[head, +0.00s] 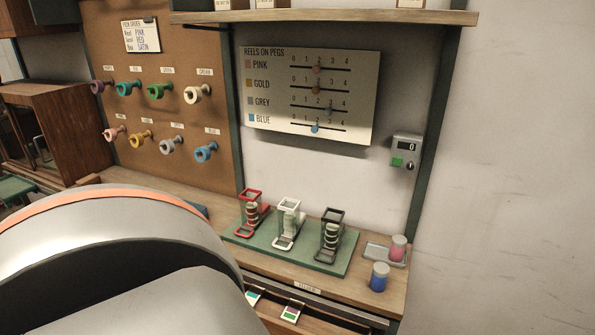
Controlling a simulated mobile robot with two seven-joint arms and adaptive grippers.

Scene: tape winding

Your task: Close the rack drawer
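A drawer (325,322) shows at the bottom edge, below the front of the wooden bench (385,297). It seems to stand open, with two small pieces carrying coloured labels (292,312) showing at its opening. Its front is cut off by the frame and partly hidden by my arm, so how far it is out cannot be told. A small label (307,287) sits on the bench edge above it. A large grey arm link of mine with an orange band fills the lower left. Neither gripper is in view.
A green mat (347,262) on the bench holds red (251,194), white (290,205) and black (333,216) racks with stacked discs. A blue jar (379,277) and a pink jar (398,247) stand at the right. Several reels hang on a pegboard (205,45).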

